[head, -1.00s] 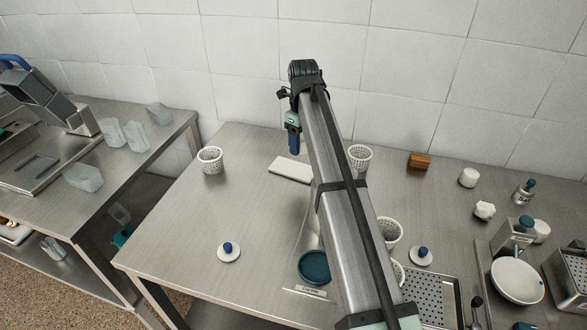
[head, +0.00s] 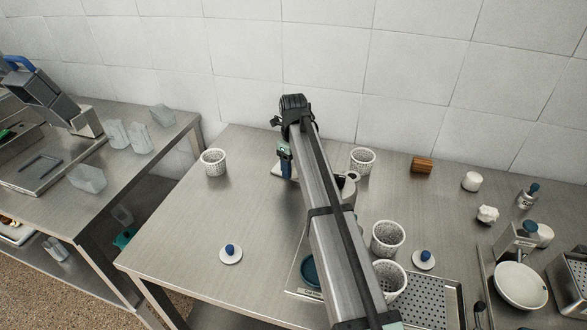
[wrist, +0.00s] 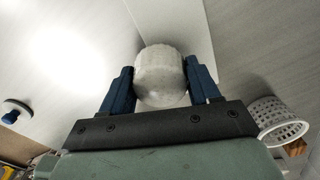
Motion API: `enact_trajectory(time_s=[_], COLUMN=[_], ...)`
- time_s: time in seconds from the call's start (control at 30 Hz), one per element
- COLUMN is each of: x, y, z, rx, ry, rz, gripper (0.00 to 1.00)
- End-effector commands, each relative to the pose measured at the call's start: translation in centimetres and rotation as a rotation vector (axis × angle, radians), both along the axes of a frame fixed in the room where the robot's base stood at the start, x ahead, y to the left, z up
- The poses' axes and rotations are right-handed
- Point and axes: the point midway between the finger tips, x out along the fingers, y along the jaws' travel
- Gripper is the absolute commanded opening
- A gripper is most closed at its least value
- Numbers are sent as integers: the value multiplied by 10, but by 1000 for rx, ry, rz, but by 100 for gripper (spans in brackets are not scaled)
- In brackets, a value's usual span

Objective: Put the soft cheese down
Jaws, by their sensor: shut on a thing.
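The soft cheese (wrist: 161,77) is a white, round, short cylinder in the wrist view. My gripper (wrist: 161,88) is shut on it, with one blue finger on each side. A pale panel, apparently the board (wrist: 185,25), lies behind the cheese in the wrist view. I cannot tell whether the cheese touches it.
White perforated baskets stand at the left (head: 213,162), behind my arm (head: 370,161) and at the front (head: 387,238). A white disc with a blue knob (head: 231,254) lies front left. A brown block (head: 421,165) and a white cylinder (head: 471,181) stand right. The table's left-middle is clear.

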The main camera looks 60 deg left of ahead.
Motion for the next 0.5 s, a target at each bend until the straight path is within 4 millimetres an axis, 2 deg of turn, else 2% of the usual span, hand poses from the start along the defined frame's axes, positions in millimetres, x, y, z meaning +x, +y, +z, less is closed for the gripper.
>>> enact_trajectory(time_s=[0.1, 0.5], x=[0, 0], y=[0, 0], z=[-11, -15], rx=[0, 1], ry=[0, 0], rz=[0, 0], gripper=[29, 29])
